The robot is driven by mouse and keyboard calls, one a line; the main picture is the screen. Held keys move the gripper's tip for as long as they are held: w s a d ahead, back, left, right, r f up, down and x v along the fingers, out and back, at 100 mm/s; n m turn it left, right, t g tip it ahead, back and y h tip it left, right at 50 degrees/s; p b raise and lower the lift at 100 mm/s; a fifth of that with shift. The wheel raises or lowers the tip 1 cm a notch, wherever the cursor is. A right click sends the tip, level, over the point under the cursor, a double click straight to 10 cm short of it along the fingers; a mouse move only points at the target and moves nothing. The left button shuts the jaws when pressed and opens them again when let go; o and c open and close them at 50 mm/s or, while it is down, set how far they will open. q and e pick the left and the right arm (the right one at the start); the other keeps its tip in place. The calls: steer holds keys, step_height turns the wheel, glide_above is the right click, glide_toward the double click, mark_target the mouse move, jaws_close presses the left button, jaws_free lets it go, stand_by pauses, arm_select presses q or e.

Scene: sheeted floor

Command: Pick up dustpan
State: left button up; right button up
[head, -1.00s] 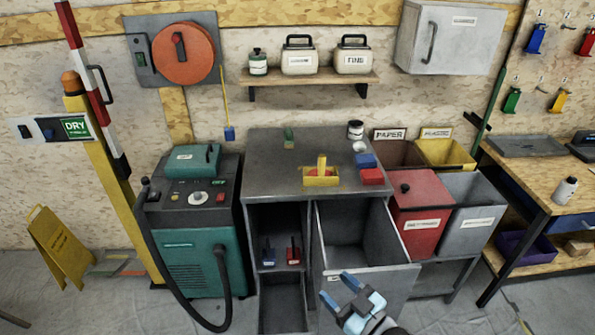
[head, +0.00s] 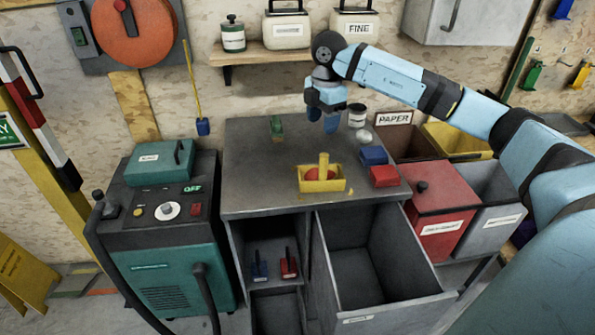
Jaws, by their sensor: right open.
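A yellow scoop with an upright handle, which looks like the dustpan (head: 334,186), sits on the grey bench top near its front edge. Something red lies in it, and small yellow bits lie beside it. My right gripper (head: 323,121) is open, with blue fingers pointing down. It appears above the back of the bench, behind the dustpan in the picture and apart from it. Nothing shows between its fingers. My left gripper is not in view.
The grey bench (head: 250,180) also holds a green item (head: 277,128), a blue block (head: 374,155), a red block (head: 384,176) and a white jar (head: 357,115). Below, a drawer (head: 370,270) stands open and empty. A shelf (head: 265,52) hangs above.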

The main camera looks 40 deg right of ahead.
steer(key=d, duration=0.1)
glide_above(325, 154)
steer(key=shift+h, duration=0.3)
steer(key=f, duration=0.6)
steer(key=shift+s+a+f, duration=0.1)
steer(key=shift+a+f, duration=0.15)
steer(key=shift+a, duration=0.15)
steer(key=shift+d+f+p, duration=0.15)
steer(key=shift+f+p, duration=0.2)
steer(key=shift+f, duration=1.25)
steer(key=shift+d+f+p, duration=0.15)
steer(key=shift+f+p, duration=0.15)
steer(key=shift+f, duration=1.25)
jaws_close()
